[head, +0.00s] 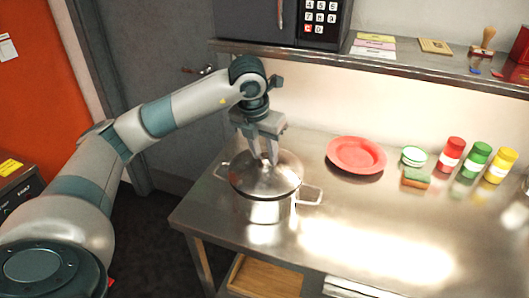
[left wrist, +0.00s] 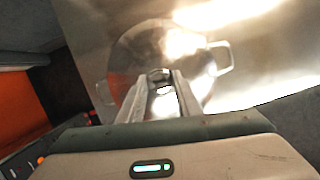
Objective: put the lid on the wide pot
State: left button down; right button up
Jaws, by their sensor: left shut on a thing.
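The wide pot (head: 265,210) is a steel pot with two side handles, standing near the left end of the steel counter. The round steel lid (head: 283,182) is at the pot's mouth and looks about level; I cannot tell whether it rests fully on the rim. My left gripper (head: 271,160) points down over the lid's middle and is shut on its knob. In the left wrist view the fingers (left wrist: 165,95) reach to the knob, with the lid (left wrist: 140,50) around it and a pot handle on either side. My right gripper is not in view.
A red plate (head: 356,155) lies right of the pot on the counter (head: 330,215). Farther right are a sponge (head: 415,178), a small green-and-white round item (head: 413,156) and red, green and yellow jars (head: 477,160). A shelf (head: 380,65) runs above the counter's back. The front right counter is clear.

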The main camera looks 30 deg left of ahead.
pick_arm(q)
jog(key=shift+f, duration=0.3)
jog(key=c, duration=1.3)
grip_release()
jog(key=shift+r, duration=0.15)
